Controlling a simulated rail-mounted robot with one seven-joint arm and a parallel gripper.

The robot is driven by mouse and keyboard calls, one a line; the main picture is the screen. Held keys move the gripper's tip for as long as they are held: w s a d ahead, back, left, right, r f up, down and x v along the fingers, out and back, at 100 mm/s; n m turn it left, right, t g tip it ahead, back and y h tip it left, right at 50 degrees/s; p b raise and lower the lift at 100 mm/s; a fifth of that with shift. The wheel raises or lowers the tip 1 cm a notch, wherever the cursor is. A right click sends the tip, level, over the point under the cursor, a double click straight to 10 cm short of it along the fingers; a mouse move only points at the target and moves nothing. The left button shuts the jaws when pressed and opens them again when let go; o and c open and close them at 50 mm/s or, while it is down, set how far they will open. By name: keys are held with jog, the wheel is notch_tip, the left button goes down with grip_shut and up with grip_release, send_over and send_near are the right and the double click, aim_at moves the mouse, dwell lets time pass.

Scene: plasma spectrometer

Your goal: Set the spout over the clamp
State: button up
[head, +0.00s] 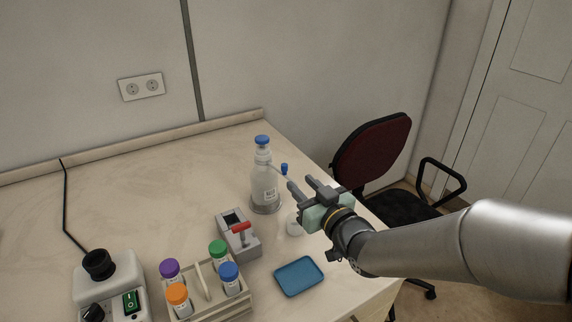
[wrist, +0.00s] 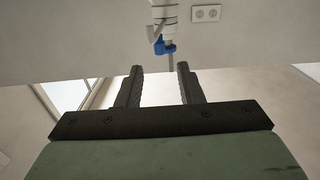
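A clear bottle (head: 264,188) with a blue top stands upright on the bench in the head view. A thin spout (head: 279,172) runs from its neck to the right, with a small blue piece (head: 284,169) near it. In the wrist view, a white neck part and a blue piece (wrist: 165,47) show just beyond the fingertips. The grey clamp (head: 238,237) with a red handle stands in front of the bottle, to its left. My gripper (head: 302,185) is right of the bottle, fingers pointing toward it. Its fingers (wrist: 159,70) are apart with nothing between them.
A rack (head: 208,291) of several capped tubes and a white device (head: 111,286) stand at front left. A blue tray (head: 299,276) lies in front of my gripper. A small whitish item (head: 294,225) sits below it. A chair (head: 374,152) stands beyond the bench edge.

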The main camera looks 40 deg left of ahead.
aim_at(286, 169)
jog(key=p+x, duration=0.1)
jog(key=x, duration=0.8)
jog(key=shift+f, duration=0.1)
grip_shut()
